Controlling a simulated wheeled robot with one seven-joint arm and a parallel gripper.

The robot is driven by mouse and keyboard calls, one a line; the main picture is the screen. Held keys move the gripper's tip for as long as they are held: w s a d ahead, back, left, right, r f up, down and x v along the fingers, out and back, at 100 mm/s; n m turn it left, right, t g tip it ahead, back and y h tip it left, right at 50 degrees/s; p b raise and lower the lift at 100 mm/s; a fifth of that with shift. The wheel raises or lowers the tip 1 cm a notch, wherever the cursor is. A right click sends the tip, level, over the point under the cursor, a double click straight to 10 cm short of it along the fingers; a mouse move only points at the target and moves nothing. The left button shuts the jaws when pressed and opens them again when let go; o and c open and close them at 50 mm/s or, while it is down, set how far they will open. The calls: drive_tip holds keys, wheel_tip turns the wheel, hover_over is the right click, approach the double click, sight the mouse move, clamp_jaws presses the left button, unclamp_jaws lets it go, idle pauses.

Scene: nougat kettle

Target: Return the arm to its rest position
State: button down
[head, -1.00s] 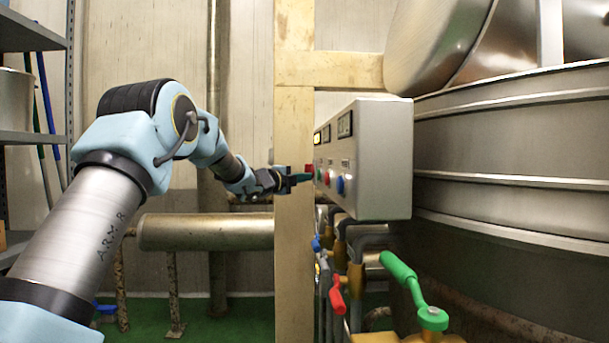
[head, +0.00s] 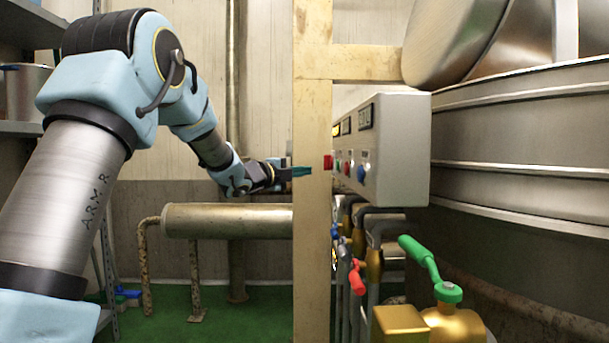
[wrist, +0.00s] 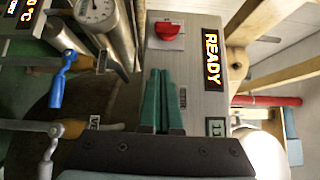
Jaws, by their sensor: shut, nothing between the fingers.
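My gripper (head: 300,172) is at the end of my light-blue arm, left of the grey control box (head: 402,150) and apart from it in the head view. Its teal fingers are together with nothing between them; the wrist view shows them side by side (wrist: 161,102) in front of the box face. My arm is bent at the elbow and reaches toward the box. The box carries a red knob (head: 328,162) and a blue button (head: 361,173). The wrist view shows the red knob (wrist: 167,31) beside a lit "READY" display (wrist: 211,60).
Below the box are pipes and valves with a green handle (head: 421,257) and a red handle (head: 357,277). A large metal kettle (head: 520,140) fills the right. A horizontal tank (head: 225,220) lies behind.

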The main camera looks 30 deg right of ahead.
drive_tip(key=w+a+f+n+t+y, duration=0.1)
drive_tip(key=a+f+n+y, duration=0.4)
drive_tip(key=a, duration=0.4)
drive_tip(key=a+f+n+t+y, duration=0.25)
drive_tip(key=a+f+n, duration=0.25)
drive_tip(key=a+n, duration=0.3)
drive_tip(key=w+a+f+n+y, duration=0.1)
drive_tip(key=a+f+n+y, duration=0.45)
drive_tip(key=a, duration=0.45)
drive_tip(key=s+a+f+n+g+y, duration=0.2)
drive_tip(key=s+a+f+n+g, duration=0.3)
drive_tip(key=s+a, duration=0.55)
drive_tip(key=s+a+f+n+g+y, duration=0.25)
drive_tip(key=s+a+f+n, duration=0.5)
drive_tip(key=s, duration=0.65)
wheel_tip(320, 180, up, 34)
drive_tip(key=s+p, duration=0.1)
drive_tip(key=p, duration=3.3)
drive_tip(key=shift+s+a+f+g, duration=0.15)
drive_tip(key=shift+f+g, duration=0.05)
drive_tip(key=shift+g, duration=0.1)
